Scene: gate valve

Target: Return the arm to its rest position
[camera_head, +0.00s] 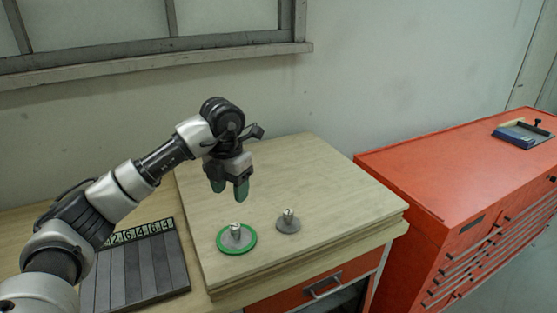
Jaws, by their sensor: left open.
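My left arm comes in from the left and reaches over the wooden worktop (320,190). My left gripper (230,190) points down, open and empty, with its green-grey fingertips above the worktop. A round disc with a green rim (252,243) and a metal stem sits on the worktop below the gripper, apart from it. A smaller grey disc with a metal stem (288,224) stands to its right. My right gripper does not show.
A dark slatted panel with a row of numbers (158,270) lies at the lower left, partly behind my arm. A red tool cabinet (430,180) stands at the right with a blue-and-grey tray (522,135) on it. A window frame (160,48) is on the wall. The worktop's back right is clear.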

